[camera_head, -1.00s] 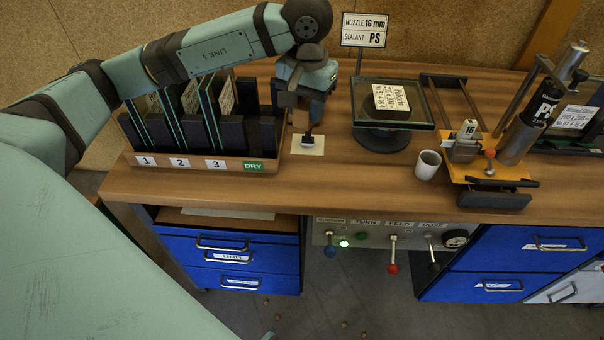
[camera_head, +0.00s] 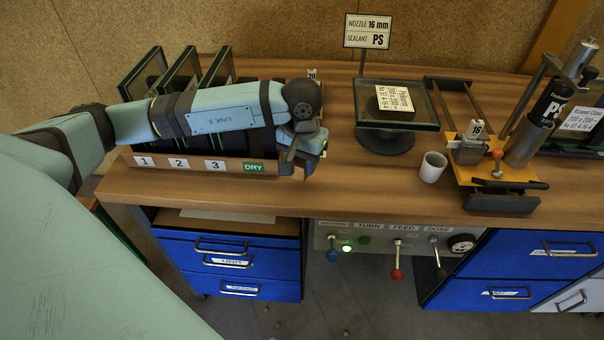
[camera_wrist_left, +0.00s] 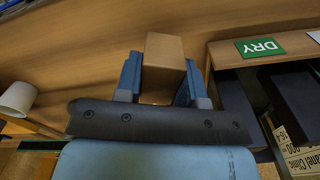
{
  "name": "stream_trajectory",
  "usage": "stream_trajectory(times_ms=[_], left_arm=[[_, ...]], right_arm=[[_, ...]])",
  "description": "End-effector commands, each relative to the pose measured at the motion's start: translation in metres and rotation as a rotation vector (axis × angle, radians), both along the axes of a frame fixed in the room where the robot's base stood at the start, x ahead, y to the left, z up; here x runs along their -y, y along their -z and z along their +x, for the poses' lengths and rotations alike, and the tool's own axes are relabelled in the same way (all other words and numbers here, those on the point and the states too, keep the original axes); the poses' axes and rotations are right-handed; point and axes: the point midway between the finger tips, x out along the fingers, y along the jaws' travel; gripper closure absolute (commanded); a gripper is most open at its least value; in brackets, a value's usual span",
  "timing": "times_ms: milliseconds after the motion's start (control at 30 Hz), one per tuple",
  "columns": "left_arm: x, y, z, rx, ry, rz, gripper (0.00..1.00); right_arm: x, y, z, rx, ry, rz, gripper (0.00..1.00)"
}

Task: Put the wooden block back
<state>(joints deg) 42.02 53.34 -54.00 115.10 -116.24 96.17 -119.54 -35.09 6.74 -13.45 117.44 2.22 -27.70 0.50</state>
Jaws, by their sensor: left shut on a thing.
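The wooden block (camera_wrist_left: 164,62) is a plain brown block between the two blue-grey fingers of my left gripper (camera_wrist_left: 160,82) in the left wrist view. The gripper is shut on it, with wooden bench top around it. In the head view the left gripper (camera_head: 297,162) is at the right end of the glass rack (camera_head: 240,163), beside the green DRY label (camera_head: 253,167). There the block is mostly hidden by the gripper and cannot be made out clearly. My right gripper is not in view.
Glass panes (camera_head: 182,72) stand in the numbered rack. To the right are a turntable with glass (camera_head: 399,115), a white cup (camera_head: 433,167), and the yellow sealant fixture (camera_head: 497,170). A sign (camera_head: 368,31) stands at the back. Bench between rack and cup is clear.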

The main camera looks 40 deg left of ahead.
Motion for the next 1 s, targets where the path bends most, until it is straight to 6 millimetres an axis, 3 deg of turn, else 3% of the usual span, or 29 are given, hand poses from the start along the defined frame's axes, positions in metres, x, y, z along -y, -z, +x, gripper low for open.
stream_trajectory(times_ms=[333,733,767,833,867,1000], left_arm=[[0.000,0.042,-0.001,-0.002,0.000,0.001,0.83],[0.000,0.049,0.000,0.001,0.000,0.001,0.83],[0.000,0.048,0.000,0.000,0.000,0.001,0.60],[0.000,0.047,0.000,0.000,0.000,0.001,0.44],[0.000,0.047,0.000,0.000,0.000,0.001,0.39],[0.000,0.047,0.000,0.000,0.000,0.001,0.39]], right_arm=[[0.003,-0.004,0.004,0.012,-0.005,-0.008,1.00],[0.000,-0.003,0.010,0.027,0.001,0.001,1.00],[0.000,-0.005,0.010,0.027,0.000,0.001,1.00],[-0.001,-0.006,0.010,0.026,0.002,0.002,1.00],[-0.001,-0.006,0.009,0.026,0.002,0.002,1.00],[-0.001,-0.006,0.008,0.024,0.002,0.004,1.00]])
